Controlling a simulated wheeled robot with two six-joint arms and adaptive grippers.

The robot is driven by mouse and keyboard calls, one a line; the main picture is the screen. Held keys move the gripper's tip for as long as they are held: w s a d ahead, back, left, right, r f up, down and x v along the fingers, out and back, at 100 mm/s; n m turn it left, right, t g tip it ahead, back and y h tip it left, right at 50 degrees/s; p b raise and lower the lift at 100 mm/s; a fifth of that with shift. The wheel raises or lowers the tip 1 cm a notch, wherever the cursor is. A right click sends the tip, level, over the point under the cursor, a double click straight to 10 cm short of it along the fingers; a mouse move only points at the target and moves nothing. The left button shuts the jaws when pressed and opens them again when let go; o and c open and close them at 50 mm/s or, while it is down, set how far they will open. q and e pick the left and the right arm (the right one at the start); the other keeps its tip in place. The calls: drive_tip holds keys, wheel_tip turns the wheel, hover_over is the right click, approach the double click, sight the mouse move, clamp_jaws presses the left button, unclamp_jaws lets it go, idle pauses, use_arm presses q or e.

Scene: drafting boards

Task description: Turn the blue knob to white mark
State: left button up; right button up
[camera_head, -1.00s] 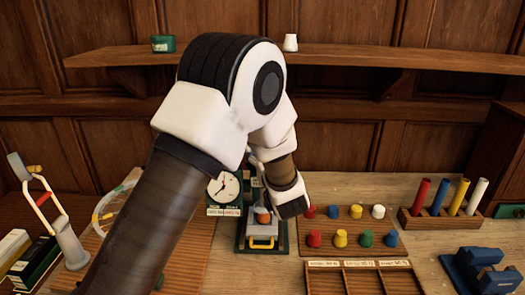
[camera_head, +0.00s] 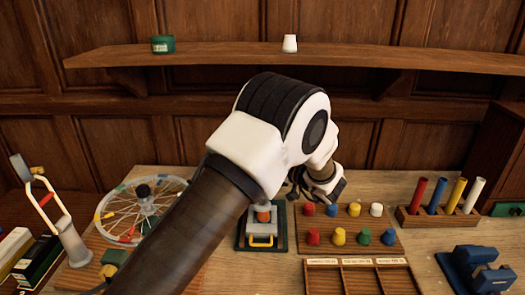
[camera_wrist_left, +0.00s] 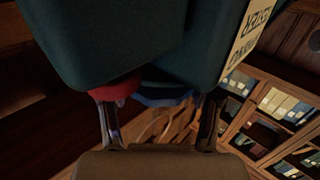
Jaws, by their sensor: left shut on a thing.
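In the left wrist view, a blue rim (camera_wrist_left: 165,101), which I take for the blue knob, shows between the two fingers of my left gripper (camera_wrist_left: 161,108). Its upper part is hidden behind large dark teal blocks. A red rounded thing (camera_wrist_left: 118,88) sits by the left finger. A pale label (camera_wrist_left: 246,30) with dark lettering is on the teal block at right. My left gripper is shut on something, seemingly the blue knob. In the head view my left wrist is above the board of coloured knobs, its fingertips unclear. I cannot make out the white mark. My right gripper is not in view.
A board (camera_head: 372,242) holds several coloured knobs. A green-based device (camera_head: 242,242) with an orange top stands left of it, partly behind my arm. A spoked wheel (camera_head: 125,220), a rack of coloured rods (camera_head: 410,218) and a blue block (camera_head: 475,272) stand around.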

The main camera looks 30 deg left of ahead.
use_arm(q)
drive_tip(key=o, duration=1.1)
drive_tip(key=shift+o, duration=0.2)
drive_tip(key=v, duration=0.7)
drive_tip(key=shift+d, duration=0.25)
drive_tip(key=shift+a, duration=0.1)
